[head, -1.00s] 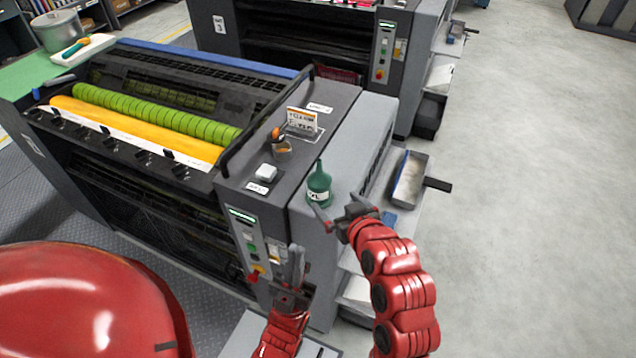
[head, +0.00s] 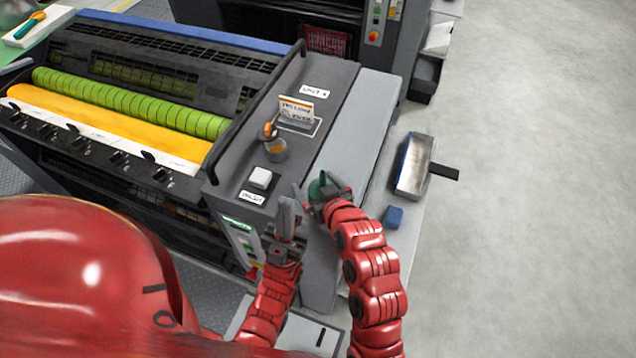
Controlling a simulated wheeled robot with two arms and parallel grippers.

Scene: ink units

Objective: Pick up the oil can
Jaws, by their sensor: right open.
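The green oil can (head: 317,187) stands on the grey top at the right end of the near ink unit. My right gripper (head: 319,190) is open, with one finger on the left side of the can and the other on its right. The gripper hides the can's lower part, and I cannot tell whether the fingers touch it. My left gripper (head: 288,215) points up, just left of and below the right one, in front of the unit's end. Its fingers look close together, but I cannot tell whether they are shut.
A small glass jar (head: 276,151), a sign card (head: 296,110) and a white block (head: 260,178) are on the unit's dark end panel. A blue block (head: 393,216) and a grey tray (head: 414,165) lie to the right. The floor further right is clear.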

